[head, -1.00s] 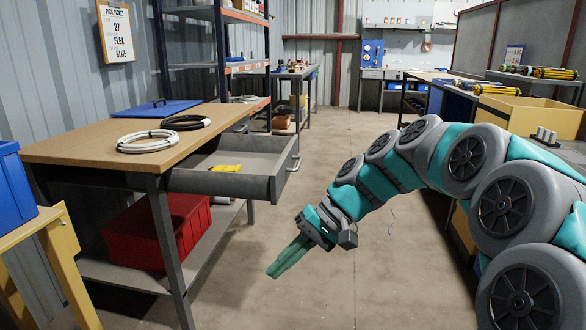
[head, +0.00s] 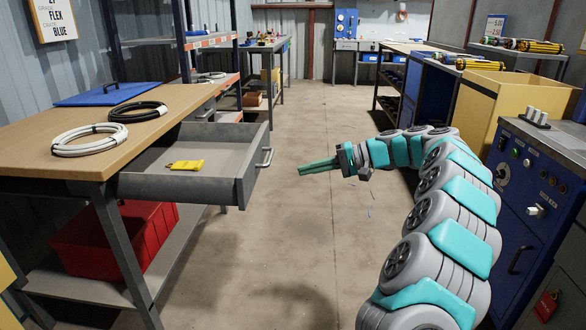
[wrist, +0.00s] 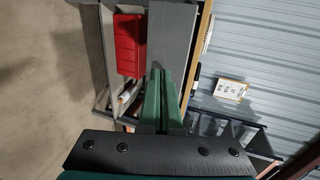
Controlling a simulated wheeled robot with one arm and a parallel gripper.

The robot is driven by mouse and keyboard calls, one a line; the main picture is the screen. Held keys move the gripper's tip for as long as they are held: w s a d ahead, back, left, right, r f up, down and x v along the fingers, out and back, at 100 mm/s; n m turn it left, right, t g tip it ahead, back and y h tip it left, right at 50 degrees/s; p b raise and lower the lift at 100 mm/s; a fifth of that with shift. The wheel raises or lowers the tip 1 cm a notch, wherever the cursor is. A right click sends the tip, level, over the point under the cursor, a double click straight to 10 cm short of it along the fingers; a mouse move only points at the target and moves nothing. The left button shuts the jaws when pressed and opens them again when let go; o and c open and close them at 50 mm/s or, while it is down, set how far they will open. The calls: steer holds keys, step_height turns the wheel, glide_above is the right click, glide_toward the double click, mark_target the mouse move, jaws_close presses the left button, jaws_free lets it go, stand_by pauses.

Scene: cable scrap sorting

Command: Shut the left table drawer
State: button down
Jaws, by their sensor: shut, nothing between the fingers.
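The table drawer (head: 182,188) is grey and stands pulled out from under the wooden tabletop (head: 35,145) on the left in the head view. Its bar handle (head: 264,158) is on its right-hand front. A yellow item (head: 186,165) lies inside the drawer. My gripper (head: 300,170) is shut and empty, with its green fingers pointing left toward the drawer front. A gap of open floor lies between the fingertips and the handle. In the wrist view the shut fingers (wrist: 163,98) point up the picture, toward the table and a red bin (wrist: 130,45).
A red bin (head: 120,235) sits on the lower shelf. A blue control cabinet (head: 535,200) stands at right.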

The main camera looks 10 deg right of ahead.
mark_target(251, 177)
steer(key=x, duration=0.3)
steer(key=p+x, duration=0.1)
steer(key=x, duration=0.3)
steer(key=r+x, duration=0.1)
steer(key=x, duration=0.3)
steer(key=shift+a, duration=0.4)
steer(key=shift+w+a+f, duration=0.1)
steer(key=shift+w+a, duration=0.05)
steer(key=shift+a, duration=0.3)
steer(key=shift+w+a, duration=0.2)
steer(key=shift+a, duration=0.35)
steer(key=w+a, duration=0.3)
steer(key=a, duration=0.7)
steer(key=w+a, duration=0.4)
steer(key=a, duration=0.7)
steer(key=w+a+b, duration=0.1)
steer(key=w+a, duration=0.2)
steer(key=a, duration=0.8)
steer(key=shift+w, duration=0.2)
steer(key=shift+w+a, duration=0.1)
steer(key=shift+a, duration=0.2)
